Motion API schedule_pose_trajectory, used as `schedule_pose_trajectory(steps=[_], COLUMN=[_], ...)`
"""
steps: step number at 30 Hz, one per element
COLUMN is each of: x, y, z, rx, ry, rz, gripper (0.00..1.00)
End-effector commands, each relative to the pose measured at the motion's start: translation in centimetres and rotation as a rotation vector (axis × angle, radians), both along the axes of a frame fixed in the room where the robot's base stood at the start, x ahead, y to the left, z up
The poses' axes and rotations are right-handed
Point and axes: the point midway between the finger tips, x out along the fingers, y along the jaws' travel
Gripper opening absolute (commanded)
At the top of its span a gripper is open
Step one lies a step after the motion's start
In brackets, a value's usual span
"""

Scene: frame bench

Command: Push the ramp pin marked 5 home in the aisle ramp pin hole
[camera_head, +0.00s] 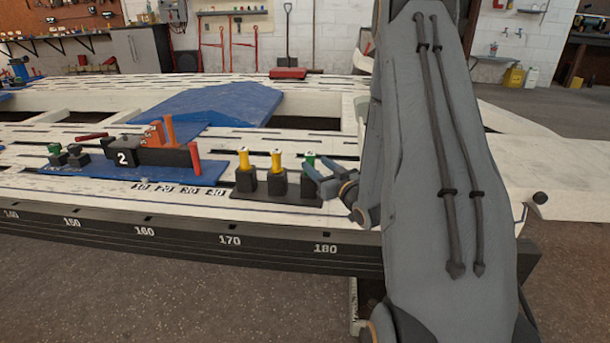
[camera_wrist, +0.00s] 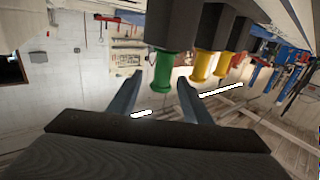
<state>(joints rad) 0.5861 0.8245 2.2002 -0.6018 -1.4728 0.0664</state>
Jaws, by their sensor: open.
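Three capped pins stand upright in black blocks on a dark rack (camera_head: 275,199) at the bench's front edge. Two are yellow (camera_head: 243,160) (camera_head: 276,161), and a green pin (camera_head: 309,161) is rightmost. No number 5 is readable on them. My gripper (camera_head: 316,177) is open beside the green pin. In the wrist view, which looks inverted, my open fingers (camera_wrist: 160,78) flank the green pin (camera_wrist: 163,72); I cannot tell whether they touch it. The yellow pins (camera_wrist: 203,67) (camera_wrist: 222,65) are to its right. I cannot identify the aisle ramp pin hole.
A blue plate (camera_head: 112,170) left of the rack carries a black block marked 2 (camera_head: 122,158), orange and red parts, and a small green-topped piece. A larger blue panel (camera_head: 215,106) lies behind. The white bench (camera_head: 110,193) has slots and a numbered front edge. My arm hides its right part.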

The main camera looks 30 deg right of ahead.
Motion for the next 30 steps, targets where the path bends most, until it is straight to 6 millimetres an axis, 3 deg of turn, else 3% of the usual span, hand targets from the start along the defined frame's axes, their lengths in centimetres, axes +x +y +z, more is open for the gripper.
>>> schedule_pose_trajectory(steps=[12, 21, 29, 30], x=[3.8, 7.6, 8.0, 8.0], y=[1.5, 1.4, 1.2, 1.2], z=[-0.1, -0.5, -0.3, -0.3], rx=[-0.001, -0.001, 0.0, 0.0], ry=[-0.004, -0.004, -0.002, -0.002], rz=[0.02, 0.017, 0.013, 0.013], gripper=[0.45, 0.45, 0.45, 0.4])
